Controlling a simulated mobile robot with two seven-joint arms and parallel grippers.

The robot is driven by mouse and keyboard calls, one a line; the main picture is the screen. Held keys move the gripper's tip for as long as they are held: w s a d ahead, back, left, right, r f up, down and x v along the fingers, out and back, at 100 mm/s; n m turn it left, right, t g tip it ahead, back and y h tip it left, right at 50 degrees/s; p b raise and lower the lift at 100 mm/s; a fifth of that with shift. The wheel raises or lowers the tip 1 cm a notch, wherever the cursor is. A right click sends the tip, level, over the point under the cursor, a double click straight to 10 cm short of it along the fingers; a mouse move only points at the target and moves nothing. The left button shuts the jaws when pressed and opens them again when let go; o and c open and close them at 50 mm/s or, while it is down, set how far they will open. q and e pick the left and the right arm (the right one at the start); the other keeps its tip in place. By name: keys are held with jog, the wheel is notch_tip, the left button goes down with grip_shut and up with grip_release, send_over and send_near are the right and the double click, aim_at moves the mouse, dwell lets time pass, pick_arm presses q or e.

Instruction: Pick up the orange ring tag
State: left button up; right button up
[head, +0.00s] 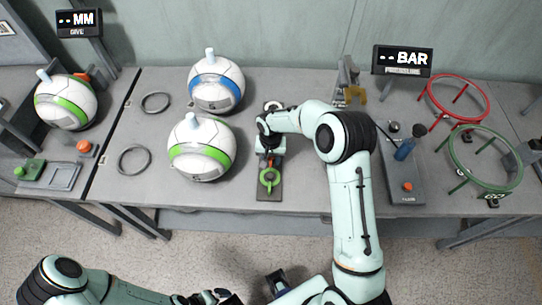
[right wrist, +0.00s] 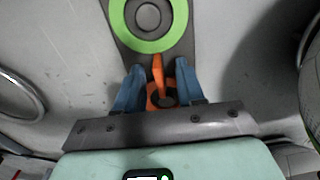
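The orange ring tag (right wrist: 160,96) stands between the two blue fingers of my right gripper (right wrist: 160,82) in the right wrist view. The fingers flank it and look apart, with gaps beside its upper part. In the head view my right gripper (head: 268,150) is low over the dark narrow board (head: 268,194), and only a bit of orange shows under it. A green ring (head: 269,178) lies at the board's near end and also shows in the right wrist view (right wrist: 148,45). My left arm is at the bottom left; its fingers are not clear.
Balls with green (head: 201,148) and blue (head: 217,84) bands stand left of the board. Thin dark rings (head: 134,159) lie further left. A control box (head: 403,180), a red hoop stand (head: 458,97) and a green one (head: 486,160) are right.

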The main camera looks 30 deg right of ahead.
grip_shut()
